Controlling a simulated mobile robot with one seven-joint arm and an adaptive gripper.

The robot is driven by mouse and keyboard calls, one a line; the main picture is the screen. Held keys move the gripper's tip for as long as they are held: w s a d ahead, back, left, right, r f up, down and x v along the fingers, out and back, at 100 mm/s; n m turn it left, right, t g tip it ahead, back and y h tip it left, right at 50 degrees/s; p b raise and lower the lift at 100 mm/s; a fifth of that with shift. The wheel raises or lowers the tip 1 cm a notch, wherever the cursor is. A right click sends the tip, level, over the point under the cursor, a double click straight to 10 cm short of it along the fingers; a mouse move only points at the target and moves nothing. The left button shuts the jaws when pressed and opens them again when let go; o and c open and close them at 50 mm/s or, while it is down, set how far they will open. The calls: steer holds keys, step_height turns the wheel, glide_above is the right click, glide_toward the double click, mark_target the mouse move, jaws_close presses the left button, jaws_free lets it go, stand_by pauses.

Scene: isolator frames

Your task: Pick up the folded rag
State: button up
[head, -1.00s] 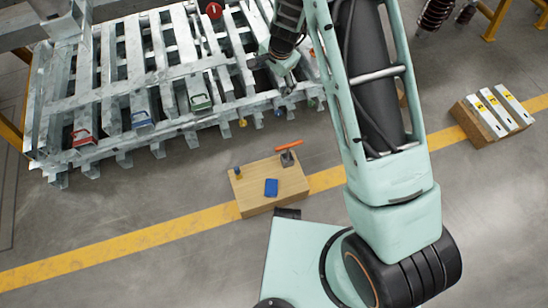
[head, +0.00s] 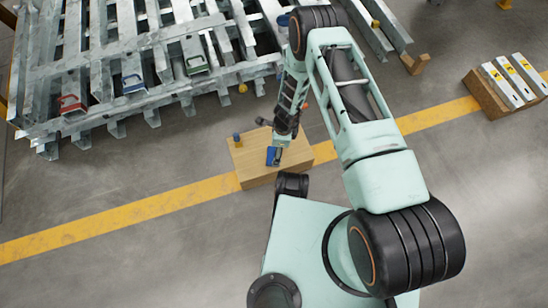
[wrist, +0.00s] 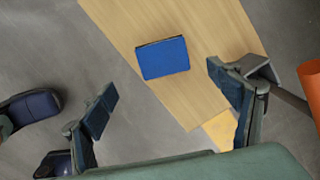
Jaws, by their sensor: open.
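The folded rag is a small blue rectangle (wrist: 163,58) lying flat on the pale wooden block (wrist: 112,22). In the head view the rag (head: 272,156) shows partly beside my gripper, on top of the block (head: 253,176). My gripper (wrist: 163,87) is open and empty, its two dark fingers spread wide. The rag lies in view between the finger directions, beyond the fingertips and apart from them. In the head view my gripper (head: 278,144) hangs over the block, and the height left above the rag is hard to tell.
A small blue item (head: 237,138) stands at the block's left end. An orange handle (wrist: 312,88) shows at the right of the wrist view. A galvanized rack (head: 150,70) with coloured handles stands behind. Another block with pale bars (head: 515,80) is at right. The floor left is clear.

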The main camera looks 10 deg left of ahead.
mark_target(271, 150)
steer(key=f+b, duration=0.1)
steer(key=f, duration=0.1)
steer(key=f+b, duration=0.1)
steer(key=f, duration=0.2)
steer(key=a+f+b, duration=0.1)
steer(key=f, duration=0.2)
steer(key=shift+w, duration=0.15)
steer(key=c, duration=1.2)
steer(key=shift+r, duration=0.1)
steer(key=shift+c, duration=0.2)
